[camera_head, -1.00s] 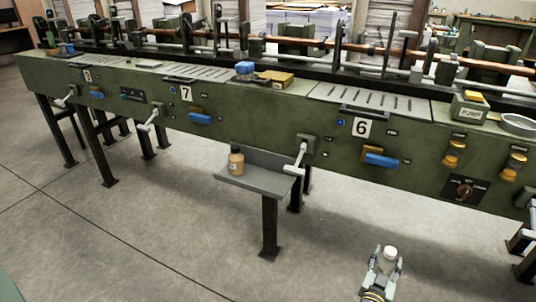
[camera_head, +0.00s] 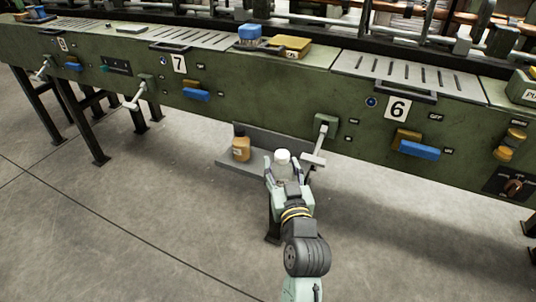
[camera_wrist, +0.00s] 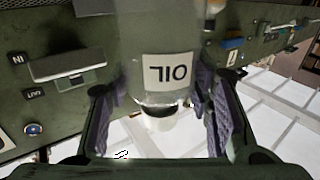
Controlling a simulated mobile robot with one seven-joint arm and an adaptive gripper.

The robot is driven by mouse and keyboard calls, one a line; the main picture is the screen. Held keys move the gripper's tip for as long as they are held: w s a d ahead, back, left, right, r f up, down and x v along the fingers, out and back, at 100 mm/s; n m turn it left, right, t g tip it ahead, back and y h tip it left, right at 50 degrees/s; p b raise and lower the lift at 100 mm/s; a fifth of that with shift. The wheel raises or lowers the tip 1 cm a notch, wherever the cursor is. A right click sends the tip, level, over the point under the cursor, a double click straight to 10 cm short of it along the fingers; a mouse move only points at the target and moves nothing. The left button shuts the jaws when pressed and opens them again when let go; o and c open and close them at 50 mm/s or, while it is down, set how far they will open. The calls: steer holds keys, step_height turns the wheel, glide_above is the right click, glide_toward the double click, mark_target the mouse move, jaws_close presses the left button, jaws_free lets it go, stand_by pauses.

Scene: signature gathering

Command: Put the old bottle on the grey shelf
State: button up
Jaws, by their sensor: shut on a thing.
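My gripper (camera_head: 283,170) is shut on an upright bottle with a white cap (camera_head: 282,156). In the wrist view this bottle (camera_wrist: 158,45) sits between the two fingers, and its label reads "OIL" upside down in the picture. The small grey shelf (camera_head: 243,171) is fixed low on the front of the green machine. A brown bottle with a dark cap (camera_head: 241,148) stands on its left part. My gripper and the held bottle overlap the shelf's right part in the head view. I cannot tell whether the held bottle touches the shelf.
A crank handle (camera_head: 317,150) hangs just right of the held bottle. The green machine front (camera_head: 270,95) rises behind the shelf, with blue and yellow handles below number 6. A dark leg (camera_head: 272,228) stands under the shelf. The floor (camera_head: 140,220) in front is clear.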

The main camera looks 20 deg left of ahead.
steer(key=shift+w+a+f+b, duration=0.3)
steer(key=shift+w+a+f, duration=0.75)
steer(key=shift+w, duration=0.8)
steer(key=shift+w+a+f+b, duration=0.25)
steer(key=shift+w+a+f, duration=0.5)
steer(key=shift+w+a, duration=0.9)
steer(key=shift+w+a+f+b, duration=0.3)
steer(key=shift+w+a+f, duration=0.6)
steer(key=shift+w, duration=1.2)
steer(key=o, duration=1)
steer(key=shift+r, duration=0.15)
